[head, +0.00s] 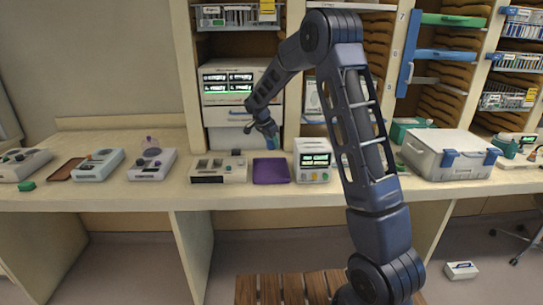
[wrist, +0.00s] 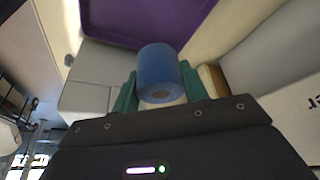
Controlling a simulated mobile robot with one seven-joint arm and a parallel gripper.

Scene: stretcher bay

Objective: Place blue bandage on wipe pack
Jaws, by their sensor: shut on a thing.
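The blue bandage (wrist: 158,72) is a textured blue roll with a hollow core, between the teal fingers of my gripper (wrist: 160,88) in the wrist view. My gripper is shut on it. In the head view my gripper (head: 268,133) points down above the back of the counter, with the bandage (head: 271,143) small and blue at its tip. A flat purple tray (head: 271,171) lies on the counter below and in front of it; it also shows at the top of the wrist view (wrist: 140,18). I cannot identify the wipe pack with certainty in either view.
On the counter (head: 100,200), a beige device (head: 218,169) stands left of the purple tray and a white device with a screen (head: 313,160) right of it. A large grey case (head: 450,154) is farther right. A shelf unit with a screened machine (head: 232,88) rises behind.

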